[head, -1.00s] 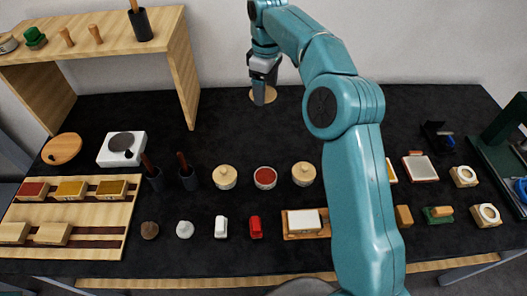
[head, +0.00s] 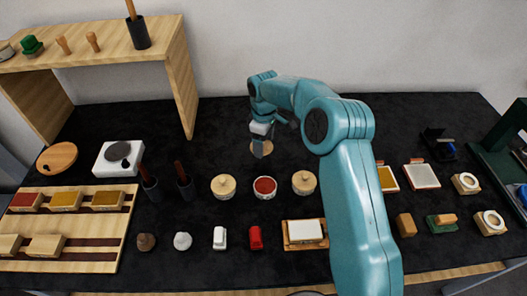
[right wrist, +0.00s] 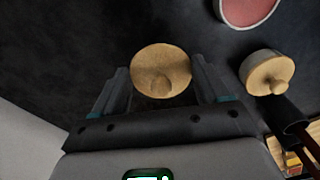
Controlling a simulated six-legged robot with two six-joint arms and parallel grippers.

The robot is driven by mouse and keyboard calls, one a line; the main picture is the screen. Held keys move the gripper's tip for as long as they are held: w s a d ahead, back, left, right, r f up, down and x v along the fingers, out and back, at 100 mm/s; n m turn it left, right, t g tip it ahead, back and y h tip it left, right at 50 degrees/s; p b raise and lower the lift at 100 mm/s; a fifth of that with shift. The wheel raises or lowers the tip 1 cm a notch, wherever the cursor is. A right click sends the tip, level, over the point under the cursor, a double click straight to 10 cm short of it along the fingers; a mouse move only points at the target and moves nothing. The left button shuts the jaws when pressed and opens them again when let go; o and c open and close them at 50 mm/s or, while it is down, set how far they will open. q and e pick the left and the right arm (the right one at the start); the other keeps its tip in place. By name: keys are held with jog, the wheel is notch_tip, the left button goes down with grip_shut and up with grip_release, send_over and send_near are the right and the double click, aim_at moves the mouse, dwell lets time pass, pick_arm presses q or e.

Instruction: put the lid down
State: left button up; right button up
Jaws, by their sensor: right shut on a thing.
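My right gripper (head: 258,152) is shut on a round tan wooden lid (head: 267,148), seen behind the pot row in the head view. In the right wrist view the lid (right wrist: 160,62) lies between the two fingers (right wrist: 160,74), its knob toward the fingers. I cannot tell whether the lid touches the table or hangs just above it. An open pot with red contents (head: 265,186) stands in front of it. Lidded pots stand to its left (head: 223,187) and right (head: 304,183). My left gripper is not in view.
The black table (head: 225,125) is clear around and behind the lid. Small blocks and a white-topped tray (head: 305,232) line the front.

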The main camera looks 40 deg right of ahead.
aim_at(264, 160)
notch_tip(264, 160, down, 4)
jog(key=shift+d+f+p, duration=0.1)
jog(key=shift+f+p, duration=0.1)
jog(key=shift+p, duration=0.15)
jog(key=shift+f, duration=0.4)
jog(key=shift+f, duration=0.15)
jog(key=o, duration=1)
jog(key=shift+r, duration=0.35)
jog(key=shift+w+r, duration=0.1)
jog(key=shift+r, duration=0.25)
notch_tip(264, 160, up, 11)
jog(key=shift+r+b, duration=0.1)
jog(key=shift+b, duration=0.85)
